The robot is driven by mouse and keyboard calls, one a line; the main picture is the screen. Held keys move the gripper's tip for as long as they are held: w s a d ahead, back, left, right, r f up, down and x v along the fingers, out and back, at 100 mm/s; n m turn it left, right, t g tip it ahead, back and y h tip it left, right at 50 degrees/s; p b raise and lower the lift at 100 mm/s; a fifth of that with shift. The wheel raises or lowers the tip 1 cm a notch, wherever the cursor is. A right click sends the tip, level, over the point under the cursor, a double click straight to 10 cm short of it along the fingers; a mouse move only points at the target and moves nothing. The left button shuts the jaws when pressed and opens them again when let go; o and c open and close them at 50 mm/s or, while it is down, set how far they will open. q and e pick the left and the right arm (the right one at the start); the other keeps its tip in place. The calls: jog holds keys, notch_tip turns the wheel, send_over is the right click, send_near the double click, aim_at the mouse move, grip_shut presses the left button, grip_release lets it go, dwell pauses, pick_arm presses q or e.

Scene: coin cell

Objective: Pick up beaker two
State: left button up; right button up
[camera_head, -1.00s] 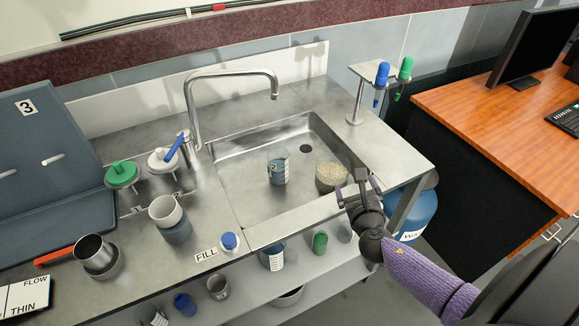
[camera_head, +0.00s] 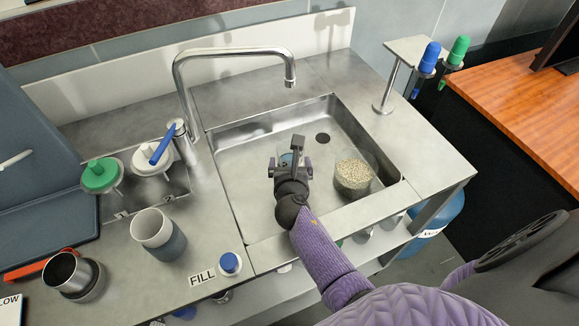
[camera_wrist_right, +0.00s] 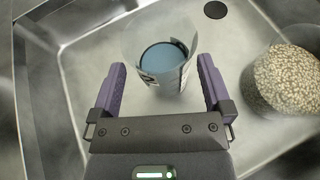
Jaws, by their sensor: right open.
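A clear beaker with blue contents and dark markings (camera_wrist_right: 162,58), which I take for beaker two, stands in the sink. In the head view my right gripper (camera_head: 290,160) covers most of it, and only a small blue patch (camera_head: 285,159) shows. In the right wrist view the two purple fingers are open, one on each side of the beaker's lower part in the picture, with visible gaps. The number on the beaker cannot be read clearly now. My left gripper is not in view.
A beaker of pale grains (camera_head: 354,175) stands in the sink (camera_head: 240,165) to the right, also close to the right finger in the wrist view (camera_wrist_right: 285,80). The faucet (camera_head: 235,58) arches behind. A grey-and-white cup (camera_head: 158,236) stands on the left counter.

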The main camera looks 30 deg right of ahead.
jog(key=shift+x, duration=0.9)
jog(key=shift+s, duration=0.1)
jog(key=c, duration=1.2)
jog(key=shift+r, duration=0.15)
